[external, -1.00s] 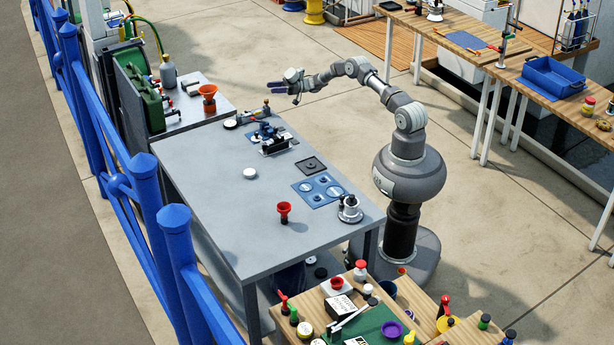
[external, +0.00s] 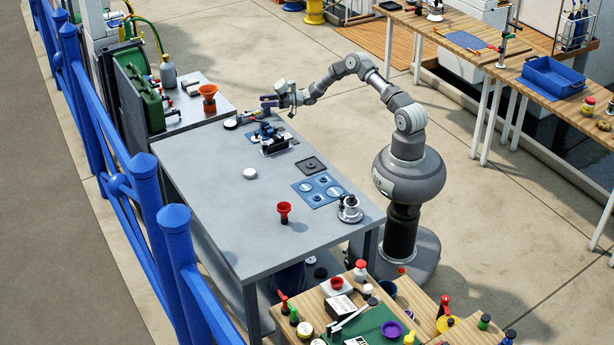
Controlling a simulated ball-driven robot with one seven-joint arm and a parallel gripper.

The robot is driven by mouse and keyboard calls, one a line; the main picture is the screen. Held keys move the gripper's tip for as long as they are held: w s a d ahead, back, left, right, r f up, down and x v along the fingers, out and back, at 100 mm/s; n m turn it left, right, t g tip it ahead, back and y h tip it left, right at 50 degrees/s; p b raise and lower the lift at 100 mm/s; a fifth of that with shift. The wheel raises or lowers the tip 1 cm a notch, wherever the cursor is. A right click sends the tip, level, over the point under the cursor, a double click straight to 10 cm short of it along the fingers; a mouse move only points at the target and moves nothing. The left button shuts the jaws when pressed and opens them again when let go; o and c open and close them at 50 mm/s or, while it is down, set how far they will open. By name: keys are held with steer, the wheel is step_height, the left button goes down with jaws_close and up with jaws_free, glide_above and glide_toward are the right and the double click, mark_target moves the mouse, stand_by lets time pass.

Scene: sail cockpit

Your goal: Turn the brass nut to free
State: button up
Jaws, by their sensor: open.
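My gripper (external: 269,102) is at the far end of the grey table, its fingers pointing left. It is open, at the right end of a small long fitting (external: 246,117) with a dark round end. A brass-coloured spot shows on this fitting, but the brass nut is too small to make out surely. My fingers cover the fitting's right end. I cannot tell whether they touch it or are around it.
A blue and black clamp-like device (external: 268,138) stands close in front of the fitting.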

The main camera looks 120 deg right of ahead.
steer(key=shift+c, duration=0.3)
jaws_close()
steer(key=n+y+b, duration=0.1)
steer(key=y, duration=0.1)
steer(key=n+t+y+b, duration=0.1)
steer(key=n+y, duration=0.1)
steer(key=shift+d+f+y, duration=0.1)
steer(key=shift+f+y, duration=0.1)
steer(key=shift+y, duration=0.1)
steer(key=shift+r+n+y+b, duration=0.2)
steer(key=shift+n+y+b, duration=0.7)
steer(key=shift+y, duration=0.5)
steer(key=shift+o, duration=0.3)
jaws_free()
steer(key=s+p, duration=0.2)
steer(key=s, duration=0.6)
steer(key=shift+d+p, duration=0.15)
steer(key=shift+p, duration=0.25)
